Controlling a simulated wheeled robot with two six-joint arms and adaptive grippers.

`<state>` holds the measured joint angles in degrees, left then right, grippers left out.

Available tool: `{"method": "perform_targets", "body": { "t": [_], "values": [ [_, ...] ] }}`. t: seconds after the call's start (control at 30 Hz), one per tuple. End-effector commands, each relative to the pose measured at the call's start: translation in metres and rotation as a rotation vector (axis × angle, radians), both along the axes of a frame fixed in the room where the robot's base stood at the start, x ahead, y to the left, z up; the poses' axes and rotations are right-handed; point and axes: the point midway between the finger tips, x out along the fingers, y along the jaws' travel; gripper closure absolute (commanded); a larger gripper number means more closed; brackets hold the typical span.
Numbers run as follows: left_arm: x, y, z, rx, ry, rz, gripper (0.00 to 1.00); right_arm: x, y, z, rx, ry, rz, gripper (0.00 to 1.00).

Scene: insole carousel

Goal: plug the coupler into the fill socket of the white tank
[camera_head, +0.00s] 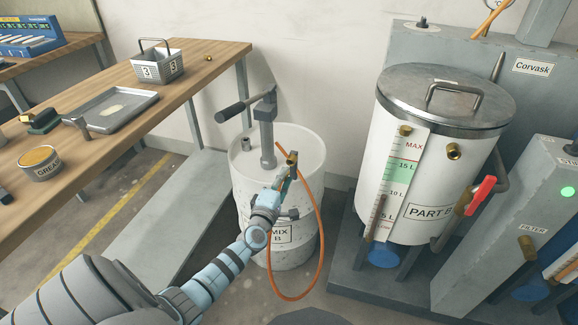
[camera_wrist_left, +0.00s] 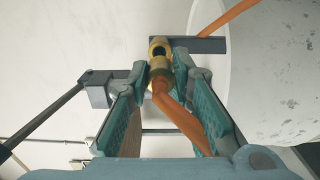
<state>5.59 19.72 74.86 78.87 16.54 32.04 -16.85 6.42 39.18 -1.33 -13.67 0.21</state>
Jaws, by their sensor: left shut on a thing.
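The white tank (camera_head: 382,160) marked PART B stands at the right, with a metal lid and a level scale. A brass socket (camera_head: 453,151) sits on its upper front, right of the scale; another brass fitting (camera_head: 405,130) sits at the scale's top. The brass coupler (camera_head: 291,157) is on the end of an orange hose (camera_head: 319,230). My left gripper (camera_head: 285,176) is shut on it, in front of the white drum, well left of the tank. In the left wrist view the coupler (camera_wrist_left: 160,50) sits between the fingers, its open end facing away. My right gripper is not in view.
A white drum (camera_head: 308,185) with a hand pump (camera_head: 266,130) stands behind my left gripper. A red-handled valve (camera_head: 480,195) projects at the tank's right. A grey FILTER cabinet (camera_head: 510,230) is farther right. A wooden bench (camera_head: 110,140) with a tray (camera_head: 110,118) fills the left.

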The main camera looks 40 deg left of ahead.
Motion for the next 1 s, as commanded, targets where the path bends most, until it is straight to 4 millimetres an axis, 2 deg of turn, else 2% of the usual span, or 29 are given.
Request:
{"method": "perform_targets", "body": {
  "t": [0.17,0.5,1.0],
  "values": [
    [-0.007,-0.002,0.0,-0.001,0.0,0.0,1.0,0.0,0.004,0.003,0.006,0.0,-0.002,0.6],
    [-0.018,-0.006,0.0,0.0,0.0,0.0,1.0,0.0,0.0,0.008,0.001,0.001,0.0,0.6],
    [-0.018,-0.006,0.0,-0.001,0.0,0.0,1.0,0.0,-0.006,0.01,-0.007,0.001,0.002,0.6]
  ]
}}
